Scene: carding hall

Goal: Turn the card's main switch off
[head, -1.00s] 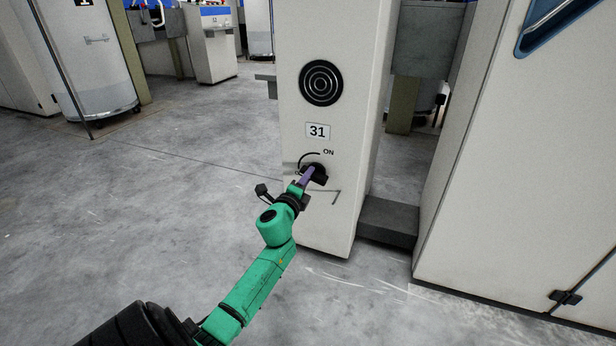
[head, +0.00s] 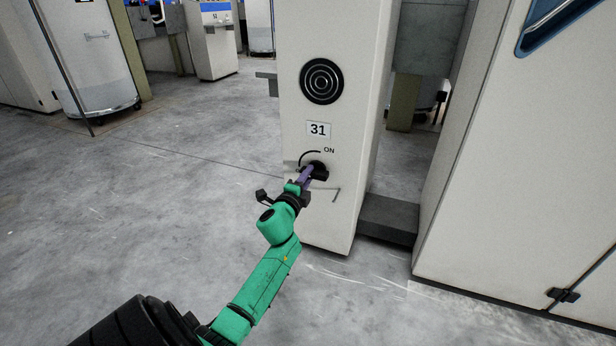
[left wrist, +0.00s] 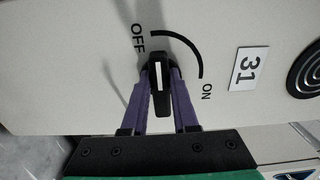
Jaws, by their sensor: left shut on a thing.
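The main switch (left wrist: 158,100) is a black rotary handle with a white line, on a pale machine post (head: 322,215). In the left wrist view a black arc runs from OFF to ON around it. The handle and its white line point roughly at the OFF end of the arc, away from ON. My left gripper (head: 309,175) has its purple fingers shut on the handle, one on each side, as the left wrist view shows. In the head view the fingers partly cover the switch and the OFF label is hidden. My right gripper is not in view.
A number plate 31 (head: 318,130) and a round black ringed disc (head: 321,81) are above the switch. A large pale cabinet (head: 490,170) stands to the right, with a low grey block (head: 389,220) between. Open concrete floor (head: 150,200) lies to the left.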

